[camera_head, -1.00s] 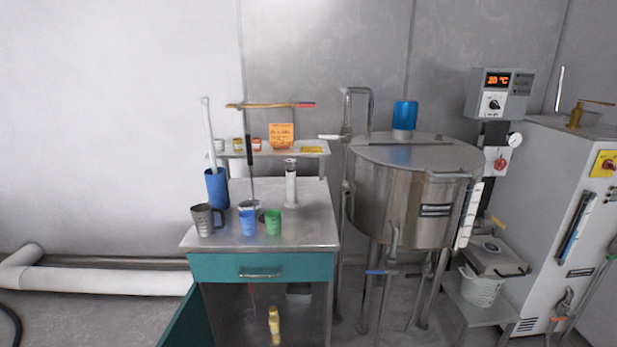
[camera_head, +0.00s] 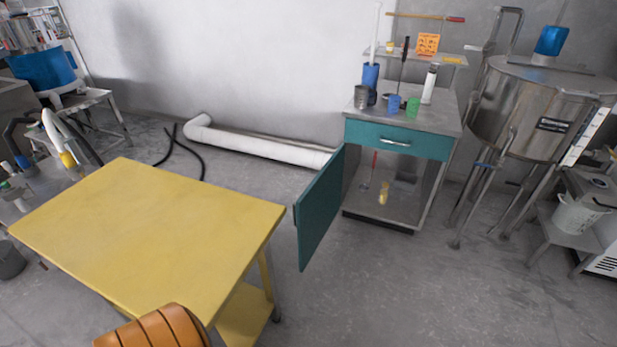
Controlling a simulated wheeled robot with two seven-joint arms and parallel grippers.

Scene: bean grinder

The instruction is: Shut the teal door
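The teal door (camera_head: 320,212) stands wide open, swung out to the left and toward me from the grey cabinet (camera_head: 437,190). It is hinged on the cabinet's left side, below a teal drawer (camera_head: 398,139) that is closed. The open compartment shows a yellow bottle (camera_head: 383,193) and a red-handled tool (camera_head: 369,172) inside. The door's outer face is turned mostly away, and its handle is only partly visible at the free edge. Neither of my grippers is in view.
A yellow table (camera_head: 150,225) stands at the left front, its right corner close to the door's free edge. An orange ribbed object (camera_head: 160,328) is at the bottom edge. A steel tank (camera_head: 530,110) stands right of the cabinet. Floor (camera_head: 400,290) before the cabinet is clear.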

